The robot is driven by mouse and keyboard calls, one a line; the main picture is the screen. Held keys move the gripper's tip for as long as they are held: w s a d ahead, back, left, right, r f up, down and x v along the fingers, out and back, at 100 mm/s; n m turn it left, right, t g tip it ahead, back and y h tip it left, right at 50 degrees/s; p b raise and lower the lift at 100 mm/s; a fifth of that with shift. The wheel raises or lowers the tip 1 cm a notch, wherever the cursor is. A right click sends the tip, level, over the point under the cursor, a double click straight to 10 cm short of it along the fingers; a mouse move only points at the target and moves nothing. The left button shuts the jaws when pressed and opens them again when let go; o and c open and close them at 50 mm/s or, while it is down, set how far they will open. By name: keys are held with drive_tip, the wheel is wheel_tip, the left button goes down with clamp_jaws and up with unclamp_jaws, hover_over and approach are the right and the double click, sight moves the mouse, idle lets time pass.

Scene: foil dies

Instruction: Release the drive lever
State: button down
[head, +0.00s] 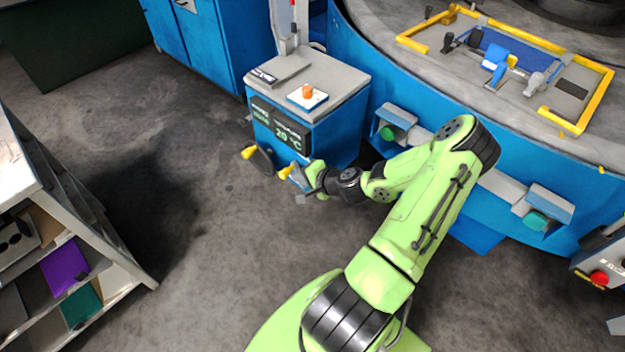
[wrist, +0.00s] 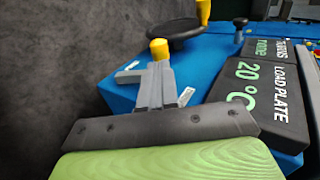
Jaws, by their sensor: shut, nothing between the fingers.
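A yellow knob (head: 286,172), probably the end of the drive lever, shows low on the front of the blue cabinet in the head view. In the wrist view the yellow knob (wrist: 159,47) stands just beyond my fingertips. The lever's shaft is mostly hidden behind my fingers. My gripper (head: 301,197) is at the cabinet's lower front, close to the knob. In the wrist view my gripper (wrist: 156,82) is shut with nothing in it. I cannot tell whether it touches the lever.
A black handwheel (head: 262,161) with a yellow handle sits left of the knob. The blue cabinet (head: 335,130) carries a 20 °C display (head: 288,136) and an orange button (head: 307,91). A shelf unit (head: 95,225) stands left. Floor between is clear.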

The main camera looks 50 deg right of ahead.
sight(284, 170)
drive_tip(key=x, duration=0.4)
drive_tip(key=shift+b, duration=0.35)
drive_tip(key=shift+w+a+f, duration=0.1)
drive_tip(key=shift+w, duration=0.85)
drive_tip(key=shift+w+f, duration=0.15)
drive_tip(key=shift+w, duration=0.8)
drive_tip(key=shift+s, duration=0.1)
drive_tip(key=p+v, duration=0.2)
drive_tip(key=v, duration=1.3)
drive_tip(key=shift+s+r+p, duration=0.25)
drive_tip(key=shift+s+p, duration=0.1)
drive_tip(key=shift+p, duration=0.05)
